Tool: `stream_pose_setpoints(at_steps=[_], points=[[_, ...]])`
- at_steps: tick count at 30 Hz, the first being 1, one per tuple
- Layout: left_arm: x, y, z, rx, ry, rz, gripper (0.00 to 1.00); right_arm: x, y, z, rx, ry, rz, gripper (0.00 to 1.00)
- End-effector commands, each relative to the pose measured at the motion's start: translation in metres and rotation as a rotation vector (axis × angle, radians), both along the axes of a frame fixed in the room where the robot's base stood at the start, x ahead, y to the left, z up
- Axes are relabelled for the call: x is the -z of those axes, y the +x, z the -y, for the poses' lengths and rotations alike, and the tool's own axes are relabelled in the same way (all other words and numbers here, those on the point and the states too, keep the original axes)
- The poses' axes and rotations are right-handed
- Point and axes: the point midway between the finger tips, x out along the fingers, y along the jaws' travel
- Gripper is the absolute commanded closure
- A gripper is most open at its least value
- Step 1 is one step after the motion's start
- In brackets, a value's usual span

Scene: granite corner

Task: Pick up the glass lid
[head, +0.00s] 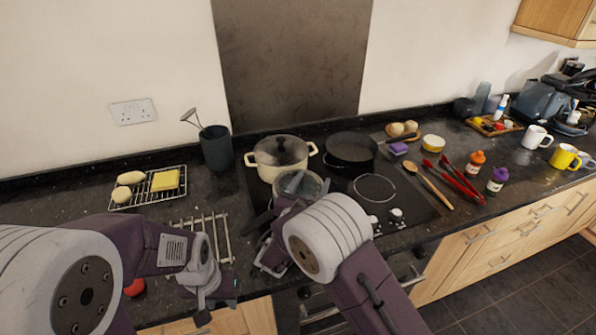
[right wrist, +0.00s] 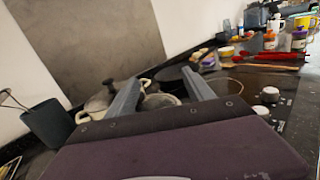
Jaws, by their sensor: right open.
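A cream pot (head: 283,169) with two handles stands at the back left of the hob. A dark see-through glass lid (head: 270,152) with a black knob sits on it; the lid also shows in the right wrist view (right wrist: 98,103), left of the fingers. A smaller metal pan (head: 313,187) stands in front of the pot, partly hidden by my right arm. My right gripper (right wrist: 162,90) is open and empty, its fingers pointing towards the pans; in the head view it is mostly hidden behind its own arm. My left gripper (head: 204,303) is low at the front edge; its jaws are unclear.
A black frying pan (head: 351,151) stands right of the pot. A dark utensil holder (head: 216,147) is on the left, near a wire rack (head: 150,190) with food. Red tongs (head: 459,181), a wooden spoon (head: 429,182) and bottles lie or stand to the right.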

Motion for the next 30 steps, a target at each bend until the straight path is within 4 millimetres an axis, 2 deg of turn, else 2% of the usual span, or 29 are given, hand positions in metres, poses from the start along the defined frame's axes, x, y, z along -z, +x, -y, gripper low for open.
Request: stream_pose_setpoints(at_steps=[1,3,8,14,19,24,28,30], points=[[-0.001,0.000,0.000,0.000,0.000,0.000,0.64,0.013,-0.006,-0.018,-0.036,-0.017,-0.020,0.39],[-0.001,0.000,0.000,0.000,0.000,0.000,0.64,0.025,-0.014,-0.035,-0.073,-0.036,-0.040,0.39],[-0.002,0.000,0.000,0.000,0.000,0.000,0.64,0.033,-0.024,-0.057,-0.119,-0.047,-0.051,0.39],[-0.002,0.000,0.000,0.000,0.000,0.000,0.64,0.032,-0.017,-0.055,-0.118,-0.046,-0.051,0.39],[-0.004,0.000,0.000,0.000,0.000,0.000,0.64,0.031,0.009,-0.047,-0.116,-0.045,-0.051,0.39],[-0.007,0.000,0.000,0.000,0.000,0.000,0.64,0.029,0.020,-0.045,-0.117,-0.045,-0.051,0.39],[-0.015,0.000,0.000,0.000,0.000,0.000,0.64,0.022,0.043,-0.037,-0.114,-0.045,-0.051,0.39],[-0.012,0.000,0.000,0.000,0.000,0.000,0.64,0.025,0.054,-0.035,-0.116,-0.044,-0.051,0.39]])
